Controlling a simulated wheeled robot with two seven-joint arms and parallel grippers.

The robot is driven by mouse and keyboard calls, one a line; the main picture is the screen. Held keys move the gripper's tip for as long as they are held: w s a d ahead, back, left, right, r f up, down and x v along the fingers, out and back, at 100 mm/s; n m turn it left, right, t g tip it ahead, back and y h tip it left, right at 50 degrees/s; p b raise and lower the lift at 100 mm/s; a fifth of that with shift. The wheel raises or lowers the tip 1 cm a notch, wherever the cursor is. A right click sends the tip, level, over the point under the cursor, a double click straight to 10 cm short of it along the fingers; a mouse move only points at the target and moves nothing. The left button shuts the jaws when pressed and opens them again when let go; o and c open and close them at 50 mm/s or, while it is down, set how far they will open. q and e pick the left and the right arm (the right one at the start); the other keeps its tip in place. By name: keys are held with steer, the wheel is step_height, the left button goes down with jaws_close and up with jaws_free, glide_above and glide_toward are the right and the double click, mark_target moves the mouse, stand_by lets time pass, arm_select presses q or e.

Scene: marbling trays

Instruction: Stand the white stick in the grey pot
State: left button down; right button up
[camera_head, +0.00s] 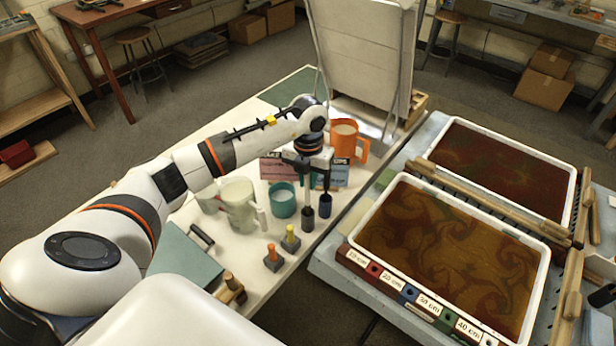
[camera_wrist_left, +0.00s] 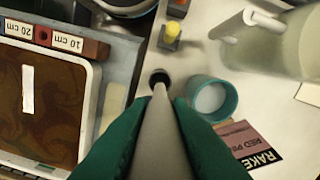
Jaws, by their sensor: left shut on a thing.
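My left gripper (camera_head: 308,180) is shut on the white stick (camera_wrist_left: 160,130), which shows between its green fingertips in the left wrist view (camera_wrist_left: 158,120). The stick points down, and its tip lies at the dark mouth of the grey pot (camera_wrist_left: 159,76). I cannot tell whether the tip is inside or just above the mouth. In the head view the grey pot (camera_head: 308,218) stands on the white table below the gripper, with a thin grey shaft above it. My right gripper is not in view.
Orange-topped (camera_head: 273,260) and yellow-topped (camera_head: 290,243) pegs stand in front. A pale jug (camera_head: 240,212) and an orange mug (camera_head: 343,150) are near. Marbling trays (camera_head: 545,262) lie right.

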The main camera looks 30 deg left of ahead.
arm_select(q)
steer(key=shift+f+b, duration=0.95)
steer(key=shift+f, duration=0.45)
steer(key=shift+f+b, duration=1.25)
steer(key=shift+f, duration=0.45)
steer(key=c, duration=0.8)
jaws_free()
steer(key=shift+o, duration=0.2)
step_height(320, 180, up, 12)
steer(key=shift+b, duration=0.75)
